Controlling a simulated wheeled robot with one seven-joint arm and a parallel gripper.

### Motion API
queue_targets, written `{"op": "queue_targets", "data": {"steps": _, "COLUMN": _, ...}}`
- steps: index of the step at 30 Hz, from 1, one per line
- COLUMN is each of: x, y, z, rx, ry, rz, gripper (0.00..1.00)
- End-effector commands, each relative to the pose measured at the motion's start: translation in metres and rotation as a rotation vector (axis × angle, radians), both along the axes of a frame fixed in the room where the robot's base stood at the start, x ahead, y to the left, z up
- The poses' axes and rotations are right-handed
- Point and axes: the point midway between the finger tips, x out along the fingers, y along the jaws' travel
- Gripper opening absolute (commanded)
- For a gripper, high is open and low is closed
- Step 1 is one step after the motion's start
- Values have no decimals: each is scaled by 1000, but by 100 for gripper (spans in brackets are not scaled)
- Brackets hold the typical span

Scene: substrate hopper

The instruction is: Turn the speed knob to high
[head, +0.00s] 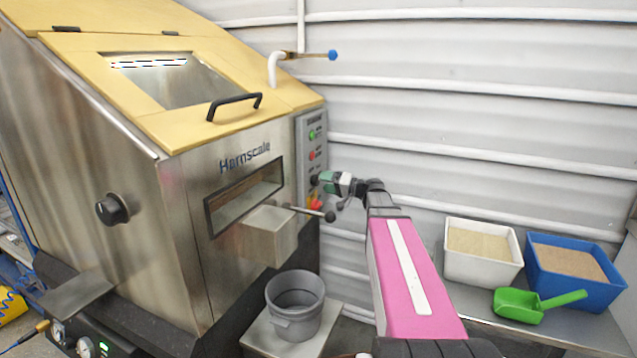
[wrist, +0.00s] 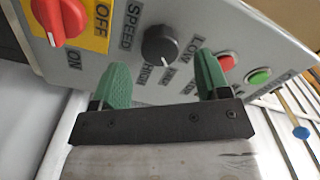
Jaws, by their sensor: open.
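The speed knob (wrist: 160,45) is a round dark knob on the grey control panel (wrist: 105,70), with SPEED, LOW and HIGH printed around it. I cannot clearly tell which label its pointer faces. My gripper (wrist: 161,64) is open, its two green fingers pointing at the panel. The knob appears in the gap between the fingertips, a little beyond them, with no visible contact. In the head view my gripper (head: 326,179) is at the panel's right side, close to the small dark knob (head: 314,181).
A red ON/OFF switch (wrist: 62,18) on a yellow plate, a red button (wrist: 227,62) and a green button (wrist: 258,76) are near the knob. A ball-ended lever (head: 329,215) sticks out below my gripper. A grey bucket (head: 295,300) stands under the chute (head: 268,235).

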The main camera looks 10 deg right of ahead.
Motion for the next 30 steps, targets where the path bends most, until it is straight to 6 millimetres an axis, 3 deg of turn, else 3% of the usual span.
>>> {"op": "queue_targets", "data": {"steps": 7, "x": 17, "y": 25, "z": 0, "rx": 0, "ry": 0, "rz": 0, "gripper": 69}}
{"op": "queue_targets", "data": {"steps": 19, "x": 20, "y": 30, "z": 0, "rx": 0, "ry": 0, "rz": -1, "gripper": 69}}
{"op": "queue_targets", "data": {"steps": 20, "x": 20, "y": 30, "z": 0, "rx": 0, "ry": 0, "rz": -1, "gripper": 63}}
{"op": "queue_targets", "data": {"steps": 24, "x": 20, "y": 30, "z": 0, "rx": 0, "ry": 0, "rz": -1, "gripper": 20}}
{"op": "queue_targets", "data": {"steps": 30, "x": 20, "y": 30, "z": 0, "rx": 3, "ry": 3, "rz": -1, "gripper": 20}}
